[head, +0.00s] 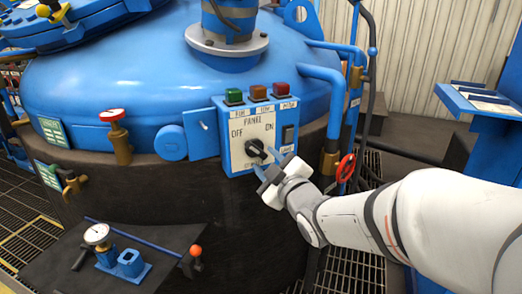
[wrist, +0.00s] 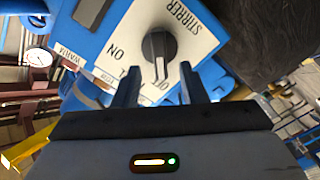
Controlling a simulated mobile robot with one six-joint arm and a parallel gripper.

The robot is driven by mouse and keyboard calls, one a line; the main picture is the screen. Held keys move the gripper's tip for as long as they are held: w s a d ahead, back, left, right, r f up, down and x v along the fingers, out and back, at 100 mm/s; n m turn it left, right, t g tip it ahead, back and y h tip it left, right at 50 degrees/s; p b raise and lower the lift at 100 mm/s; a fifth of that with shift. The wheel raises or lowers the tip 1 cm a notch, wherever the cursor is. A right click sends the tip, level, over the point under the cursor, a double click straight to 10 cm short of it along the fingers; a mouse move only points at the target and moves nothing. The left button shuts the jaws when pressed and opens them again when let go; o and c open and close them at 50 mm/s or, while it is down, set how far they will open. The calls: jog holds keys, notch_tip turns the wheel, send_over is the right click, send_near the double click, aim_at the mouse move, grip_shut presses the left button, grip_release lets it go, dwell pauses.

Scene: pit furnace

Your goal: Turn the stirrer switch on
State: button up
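The stirrer switch is a black rotary knob (head: 255,148) on the white plate of a blue control panel (head: 222,130), marked OFF at upper left and ON at upper right in the head view. In the wrist view the knob (wrist: 159,43) sits under upside-down STIRRER lettering, with ON to its left. My gripper (head: 271,165) is at the lower right of the knob. Its two blue fingers are apart and empty in the wrist view (wrist: 159,82). The knob shows beyond and between the fingertips; contact is not visible.
Green, brown and red buttons (head: 258,92) top the panel. A red handwheel (head: 345,168) and blue pipes stand close at right. A red-topped valve (head: 115,135) is at left. A dark shelf (head: 150,240) with a gauge lies below left.

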aim_at(258, 152)
jog(key=x, duration=0.5)
jog(key=shift+b, duration=0.3)
grip_shut()
